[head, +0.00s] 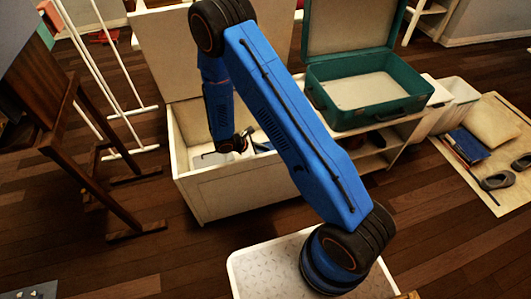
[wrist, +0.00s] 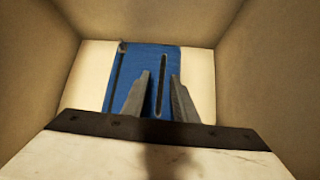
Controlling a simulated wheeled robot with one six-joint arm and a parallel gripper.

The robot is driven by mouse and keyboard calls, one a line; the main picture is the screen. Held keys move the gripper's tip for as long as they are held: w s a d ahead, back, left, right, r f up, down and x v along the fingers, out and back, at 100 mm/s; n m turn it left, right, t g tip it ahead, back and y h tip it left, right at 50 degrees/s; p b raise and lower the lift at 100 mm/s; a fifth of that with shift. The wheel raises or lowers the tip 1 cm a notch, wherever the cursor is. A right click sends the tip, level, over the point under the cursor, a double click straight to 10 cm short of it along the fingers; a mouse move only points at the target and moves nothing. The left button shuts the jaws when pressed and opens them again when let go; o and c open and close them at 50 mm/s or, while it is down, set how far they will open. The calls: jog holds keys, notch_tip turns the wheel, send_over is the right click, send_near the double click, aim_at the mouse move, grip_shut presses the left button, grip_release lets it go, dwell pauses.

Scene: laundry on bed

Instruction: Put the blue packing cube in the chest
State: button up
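The white chest (head: 240,186) stands open at centre in the head view, its lid raised at the back. My arm reaches down into it, and my gripper (head: 240,145) is inside, low between the walls. In the wrist view, the blue packing cube (wrist: 135,62) lies at the bottom of a pale box interior, with dark lines along it. My gripper's two grey fingers (wrist: 159,75) are apart in front of the cube, with blue showing between them. I cannot tell whether they touch it. In the head view, only a bit of blue (head: 263,147) shows beside my gripper.
An open green suitcase (head: 395,107) rests on a low white shelf unit (head: 373,160) right of the chest. A wooden chair (head: 75,150) and white drying rack (head: 125,113) stand left. A mat (head: 514,198) with books and shoes lies far right.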

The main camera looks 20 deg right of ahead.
jog(key=v, duration=1.2)
jog(key=s+d+r+m+y, duration=0.1)
jog(key=s+d+r+m, duration=0.25)
jog(key=r, duration=0.55)
jog(key=s+d+r+m+y, duration=0.2)
jog(key=s+d+r+m, duration=0.15)
jog(key=r, duration=0.55)
jog(key=s+d+r+m+y, duration=0.1)
jog(key=s+d+r+m, duration=0.2)
jog(key=r, duration=0.6)
jog(key=s+d+r+m+t+y, duration=0.2)
jog(key=s+r, duration=0.4)
jog(key=s, duration=0.4)
jog(key=s+d+r+m+t+y, duration=0.1)
jog(key=s+r+m, duration=0.4)
jog(key=s, duration=0.6)
jog(key=shift+d+r+t+y, duration=0.4)
jog(key=shift+d+r+y, duration=0.25)
jog(key=shift+r+y, duration=0.35)
jog(key=shift+c, duration=0.2)
